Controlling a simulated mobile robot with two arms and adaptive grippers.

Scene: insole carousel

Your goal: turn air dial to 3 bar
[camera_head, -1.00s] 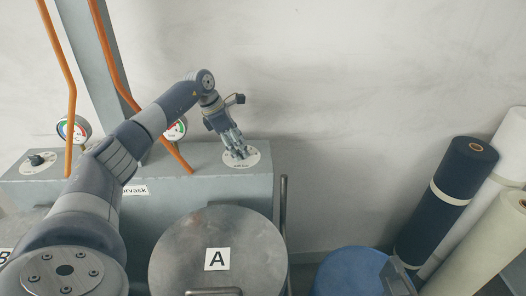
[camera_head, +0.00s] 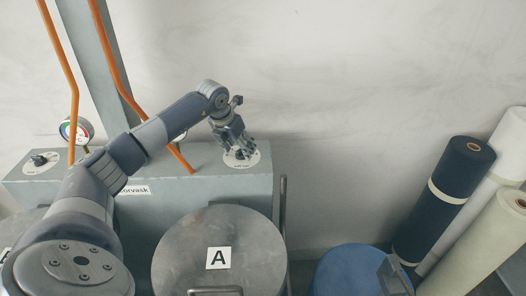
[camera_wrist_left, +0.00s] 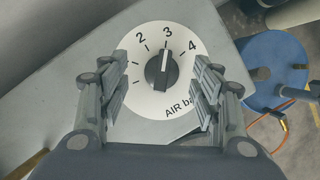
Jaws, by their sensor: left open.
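The air dial (camera_wrist_left: 130,88) is a round white plate with a black knob (camera_wrist_left: 162,72) at its centre. In the left wrist view its marks 2, 3 and 4 show, with part of the lettering "AIR ba". The white line on the knob points up at about the 3. In the head view the dial (camera_head: 254,161) sits on the right end of the grey cabinet top. My left gripper (camera_head: 243,149) is over it. In the left wrist view the gripper (camera_wrist_left: 163,90) is open, one finger on each side of the knob, apart from it. My right gripper is out of view.
The grey cabinet (camera_head: 215,185) carries another dial (camera_head: 42,161) and a gauge (camera_head: 80,130) at the left, with orange pipes (camera_head: 118,70) rising. A round lid marked A (camera_head: 190,250) lies in front. A blue drum (camera_head: 345,272) and material rolls (camera_head: 445,195) stand right.

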